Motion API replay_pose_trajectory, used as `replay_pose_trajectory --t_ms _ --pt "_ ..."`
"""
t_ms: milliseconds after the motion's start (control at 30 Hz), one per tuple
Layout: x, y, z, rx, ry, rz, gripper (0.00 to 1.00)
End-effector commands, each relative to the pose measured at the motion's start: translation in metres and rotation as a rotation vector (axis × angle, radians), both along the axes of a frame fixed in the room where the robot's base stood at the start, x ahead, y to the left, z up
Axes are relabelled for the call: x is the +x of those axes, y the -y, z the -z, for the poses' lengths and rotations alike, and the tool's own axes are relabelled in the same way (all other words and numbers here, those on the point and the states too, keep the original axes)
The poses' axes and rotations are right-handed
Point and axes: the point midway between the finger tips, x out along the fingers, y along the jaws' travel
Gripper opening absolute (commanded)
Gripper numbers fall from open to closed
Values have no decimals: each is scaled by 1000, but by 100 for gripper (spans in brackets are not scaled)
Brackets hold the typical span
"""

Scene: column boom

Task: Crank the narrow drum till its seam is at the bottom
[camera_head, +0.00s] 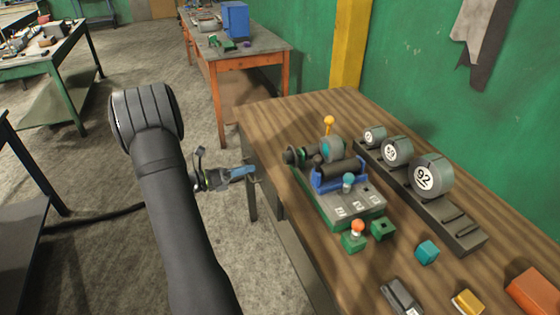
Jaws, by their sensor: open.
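My gripper (246,174) is open and empty, beside the left edge of the wooden workbench (262,112) and left of the crank device. The device has a green and grey base (350,206). A short grey drum with a teal face (331,149), seemingly the narrow drum, stands at its back. A crank knob, yellow (329,120), stands up behind this drum. A longer dark drum (339,171) lies in a blue frame (325,183), with a teal knob (348,180) at its right front. I cannot make out a seam on either drum. My gripper is apart from all of these.
A dark rack (446,223) holds grey numbered discs (431,176) right of the device. An orange-knobbed green piece (355,238), a green block (383,229), a teal cube (427,252), a yellow block (467,301) and an orange block (534,291) lie in front. Open floor lies left.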

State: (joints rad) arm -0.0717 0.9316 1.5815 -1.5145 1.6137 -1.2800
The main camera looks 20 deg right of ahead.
Motion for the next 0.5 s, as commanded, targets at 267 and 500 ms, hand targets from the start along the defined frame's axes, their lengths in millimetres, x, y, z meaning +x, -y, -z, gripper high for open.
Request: replay_pose_trajectory --t_ms 267,500 --pt "-1 64 0 1 0 5 61" --pt "0 104 0 2 0 2 61"
